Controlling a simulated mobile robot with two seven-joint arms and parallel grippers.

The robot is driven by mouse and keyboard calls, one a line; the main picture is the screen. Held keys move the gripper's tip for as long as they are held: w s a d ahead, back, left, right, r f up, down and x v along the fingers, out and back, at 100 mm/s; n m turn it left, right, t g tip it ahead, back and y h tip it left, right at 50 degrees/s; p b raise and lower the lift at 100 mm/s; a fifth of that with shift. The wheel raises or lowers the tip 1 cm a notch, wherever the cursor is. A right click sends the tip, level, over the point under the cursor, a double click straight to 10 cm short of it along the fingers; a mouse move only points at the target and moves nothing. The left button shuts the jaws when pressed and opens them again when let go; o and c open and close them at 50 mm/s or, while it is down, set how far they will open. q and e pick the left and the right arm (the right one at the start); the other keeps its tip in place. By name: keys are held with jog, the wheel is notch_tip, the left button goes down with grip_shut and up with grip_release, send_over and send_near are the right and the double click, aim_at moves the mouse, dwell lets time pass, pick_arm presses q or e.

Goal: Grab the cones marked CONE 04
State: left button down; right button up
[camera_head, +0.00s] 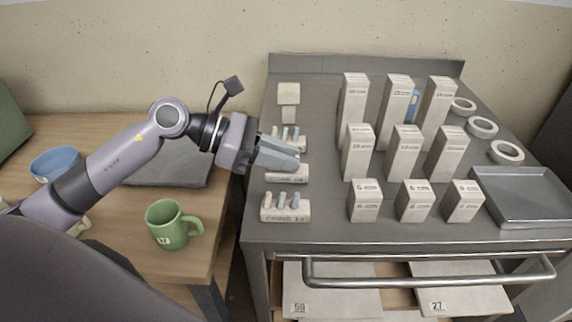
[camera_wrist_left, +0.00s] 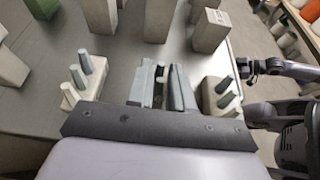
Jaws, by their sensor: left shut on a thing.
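Three pale cone holders stand in a column on the left of the grey cart top. The near holder (camera_head: 286,214) holds several small upright cones (camera_head: 282,199), and its label seems to read CONE 10. The middle holder (camera_head: 287,178) lies just under my left gripper (camera_head: 297,157), and its label is too small to read surely. The far holder (camera_head: 297,144) is partly hidden by the gripper. In the left wrist view the fingers (camera_wrist_left: 161,72) are close together, shut on a cone mostly hidden between them. The far holder (camera_wrist_left: 92,88) and near holder (camera_wrist_left: 226,103) flank them.
Tall pale boxes (camera_head: 357,152) and shorter ones (camera_head: 364,203) stand in rows right of the holders. White rings (camera_head: 482,127) and a metal tray (camera_head: 525,197) are at the right. A green mug (camera_head: 167,225) and blue bowl (camera_head: 55,164) stand on the wooden table.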

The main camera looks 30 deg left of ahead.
pick_arm(q)
jog(key=shift+r, duration=0.1)
notch_tip(320, 180, up, 20)
jog(key=p, duration=0.1)
jog(key=shift+f, duration=0.25)
dwell(0.4)
